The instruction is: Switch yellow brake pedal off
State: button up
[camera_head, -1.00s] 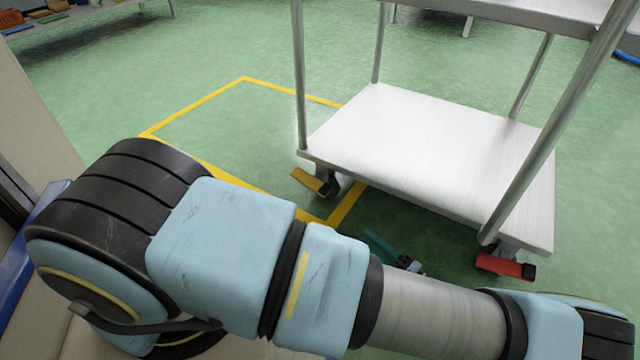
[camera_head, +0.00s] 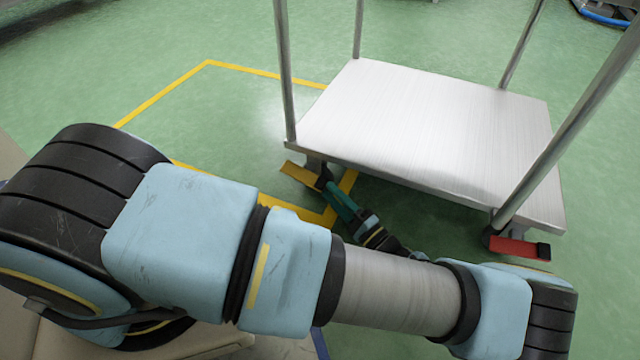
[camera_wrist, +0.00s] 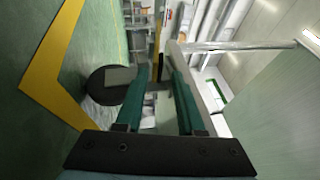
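The yellow brake pedal (camera_head: 301,175) sticks out from the caster under the near left corner of the metal cart (camera_head: 420,125). It appears tilted, its outer end raised. My gripper (camera_head: 326,181), with teal fingers, reaches in low from the right, its tips close beside the pedal's inner end. I cannot tell whether they touch. In the wrist view my gripper (camera_wrist: 158,72) has its two fingers apart, with a gap between them. A dark caster wheel (camera_wrist: 108,86) lies left of the fingers there.
A red pedal (camera_head: 518,248) sits at the cart's near right caster. Cart posts (camera_head: 285,75) rise from the shelf corners. Yellow floor tape (camera_head: 165,92) runs beside and under the cart's left end. The green floor left of the cart is clear.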

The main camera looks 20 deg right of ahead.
aim_at(321, 182)
jog(key=shift+b+x, duration=0.5)
jog(key=shift+x, duration=1.85)
jog(key=c, duration=0.6)
